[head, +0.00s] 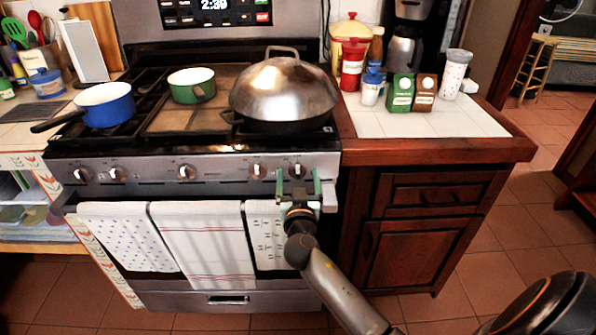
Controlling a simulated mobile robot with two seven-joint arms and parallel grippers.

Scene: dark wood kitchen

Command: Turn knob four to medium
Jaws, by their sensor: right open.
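A row of round knobs runs along the stove's front panel: two at the left (117,174), one in the middle (186,172) and two at the right. No numbers are readable, so I cannot tell which is knob four. The fourth from the left (258,170) is uncovered. My right gripper (298,182) is open, its green fingers pointing at the panel, one on each side of the rightmost knob (297,170). I cannot tell whether they touch it. My left gripper is not in view.
Towels (200,240) hang from the oven handle below the knobs. A domed pan (284,90), a green pot (191,85) and a blue pan (104,104) stand on the stove. A tiled counter (430,122) with jars and cartons is to the right. Floor (508,245) is clear right of the cabinet.

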